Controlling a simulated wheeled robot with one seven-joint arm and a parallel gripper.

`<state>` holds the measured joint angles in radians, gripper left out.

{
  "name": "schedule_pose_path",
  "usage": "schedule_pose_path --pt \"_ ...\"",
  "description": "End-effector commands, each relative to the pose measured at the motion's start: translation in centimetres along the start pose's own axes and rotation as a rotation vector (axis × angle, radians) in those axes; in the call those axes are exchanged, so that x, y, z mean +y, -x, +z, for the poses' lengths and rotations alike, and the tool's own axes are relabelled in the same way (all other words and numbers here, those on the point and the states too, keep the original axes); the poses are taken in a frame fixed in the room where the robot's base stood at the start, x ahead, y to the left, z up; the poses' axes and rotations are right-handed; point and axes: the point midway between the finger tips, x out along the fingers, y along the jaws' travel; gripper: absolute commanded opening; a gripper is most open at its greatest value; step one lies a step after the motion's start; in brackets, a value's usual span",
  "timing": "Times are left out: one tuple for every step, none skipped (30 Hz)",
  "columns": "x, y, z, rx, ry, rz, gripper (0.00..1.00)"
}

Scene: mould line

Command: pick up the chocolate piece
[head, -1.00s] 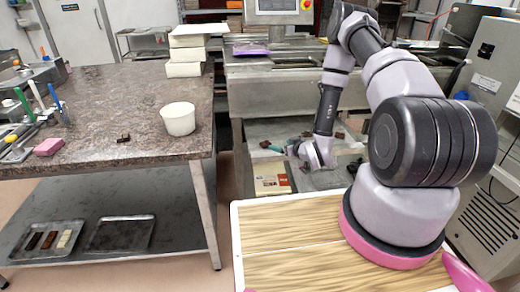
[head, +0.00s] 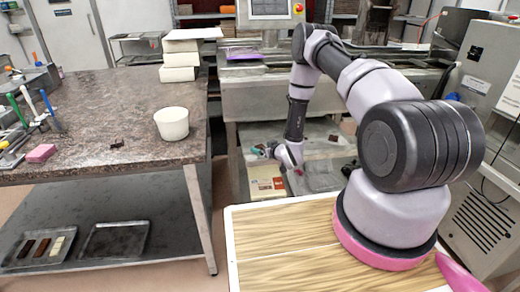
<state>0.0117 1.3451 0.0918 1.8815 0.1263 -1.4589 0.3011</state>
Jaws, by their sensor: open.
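A small dark chocolate piece (head: 117,143) lies on the brown stone-topped table (head: 110,100), left of a white tub. Another small dark piece (head: 333,138) lies on the low surface beneath the steel machine. My gripper (head: 273,156) hangs low over that surface, left of this second piece and well to the right of the stone table. It is open; its fingertips are small and hard to make out. I cannot tell whether anything lies directly beneath it.
The white tub (head: 172,123) and a pink block (head: 41,153) stand on the stone table. White blocks (head: 180,58) are stacked behind. A tray (head: 40,247) of bars and another tray (head: 114,240) rest on the lower shelf. A printed box (head: 266,182) lies below my gripper.

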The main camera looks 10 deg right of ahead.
Motion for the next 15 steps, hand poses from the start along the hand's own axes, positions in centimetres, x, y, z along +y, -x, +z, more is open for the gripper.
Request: schedule_pose_path --pt "0.03 -0.05 0.02 0.0 0.0 0.0 0.93" --pt "0.03 -0.04 0.03 -0.001 0.0 0.0 0.93" --pt "0.04 -0.03 0.02 -0.001 0.0 0.0 0.93" --pt "0.04 -0.02 0.02 0.0 0.0 0.0 0.93" --pt "0.04 -0.02 0.02 -0.001 0.0 0.0 0.93" --pt "0.04 -0.02 0.01 0.0 0.0 0.0 0.85" --pt "0.04 -0.01 0.01 0.0 0.0 0.0 0.73" --pt "0.04 -0.01 0.01 0.0 0.0 0.0 0.62" --pt "0.04 -0.01 0.01 0.0 0.0 0.0 0.47" --pt "0.04 -0.01 0.0 0.0 0.0 0.0 0.35" --pt "0.04 -0.01 0.0 0.0 0.0 0.001 0.24" --pt "0.04 0.0 0.0 0.0 0.0 0.001 0.08" --pt "0.04 0.0 0.0 0.0 0.0 0.001 0.04" --pt "0.04 0.0 -0.01 0.0 0.0 0.0 0.04" --pt "0.05 0.0 -0.01 0.0 0.0 0.001 0.04"
